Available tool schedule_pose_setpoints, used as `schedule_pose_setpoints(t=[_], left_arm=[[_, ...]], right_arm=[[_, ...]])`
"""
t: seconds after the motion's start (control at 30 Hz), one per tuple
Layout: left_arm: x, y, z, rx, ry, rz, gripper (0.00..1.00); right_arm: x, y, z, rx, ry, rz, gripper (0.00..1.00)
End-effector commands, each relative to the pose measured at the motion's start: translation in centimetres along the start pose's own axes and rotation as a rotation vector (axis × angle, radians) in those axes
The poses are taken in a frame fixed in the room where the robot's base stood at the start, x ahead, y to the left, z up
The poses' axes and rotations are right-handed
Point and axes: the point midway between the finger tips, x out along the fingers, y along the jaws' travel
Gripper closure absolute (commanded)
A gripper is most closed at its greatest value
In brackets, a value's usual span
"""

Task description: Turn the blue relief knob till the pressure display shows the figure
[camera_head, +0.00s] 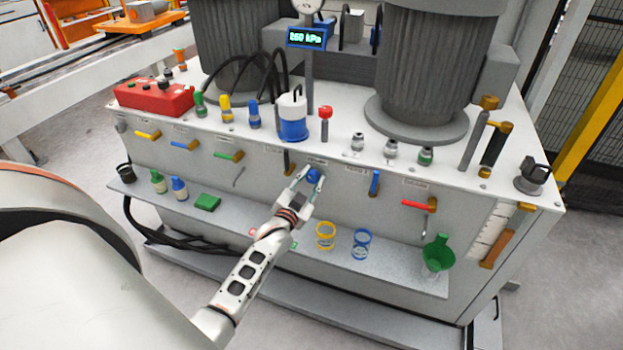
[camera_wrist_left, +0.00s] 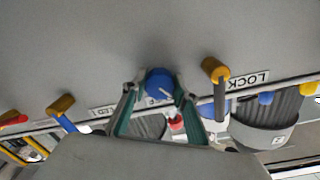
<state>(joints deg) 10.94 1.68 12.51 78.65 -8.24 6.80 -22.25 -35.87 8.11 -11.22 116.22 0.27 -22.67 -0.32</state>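The blue relief knob (camera_head: 313,176) sits on the front face of the grey cabinet, under a small label. It also shows in the left wrist view (camera_wrist_left: 159,82), with a pale pointer mark on it. My left gripper (camera_head: 309,180) is at the knob, with one finger on each side of it. In the left wrist view the fingers (camera_wrist_left: 156,92) look spread, with small gaps beside the knob. The pressure display (camera_head: 306,38) stands on a post above the cabinet and seems to read 260 kPa; its first digit is unclear. My right gripper is out of view.
Coloured lever handles line the front face, including a blue one (camera_head: 375,183) and a red one (camera_head: 419,204) right of the knob. A red box (camera_head: 155,97) stands on top.

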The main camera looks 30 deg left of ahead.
Motion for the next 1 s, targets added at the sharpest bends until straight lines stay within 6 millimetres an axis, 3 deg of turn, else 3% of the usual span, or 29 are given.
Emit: schedule_pose_setpoints(t=[0.2, 0.43, 0.47, 0.5, 0.53, 0.87, 1.0], left_arm=[[0.1, -0.1, -0.3, -0.067, 0.003, -0.002, 0.93], [0.0, 0.0, 0.0, -0.075, 0.002, -0.001, 0.93], [0.0, 0.0, 0.0, -0.075, 0.002, -0.001, 0.69], [0.0, 0.0, 0.0, -0.075, 0.002, -0.001, 0.59], [0.0, 0.0, 0.0, -0.075, 0.002, -0.001, 0.55], [-0.1, 0.0, 0.0, -0.075, 0.002, -0.001, 0.55], [-1.0, 0.1, 0.1, -0.075, 0.001, 0.0, 0.55]], right_arm=[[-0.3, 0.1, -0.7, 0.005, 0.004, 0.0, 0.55], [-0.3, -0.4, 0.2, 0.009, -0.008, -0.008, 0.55], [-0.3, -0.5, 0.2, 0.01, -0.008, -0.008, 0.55], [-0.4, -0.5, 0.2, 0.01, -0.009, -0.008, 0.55], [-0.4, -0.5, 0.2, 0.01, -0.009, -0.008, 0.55], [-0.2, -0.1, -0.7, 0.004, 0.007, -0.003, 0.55], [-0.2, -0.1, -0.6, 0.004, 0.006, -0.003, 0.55]])
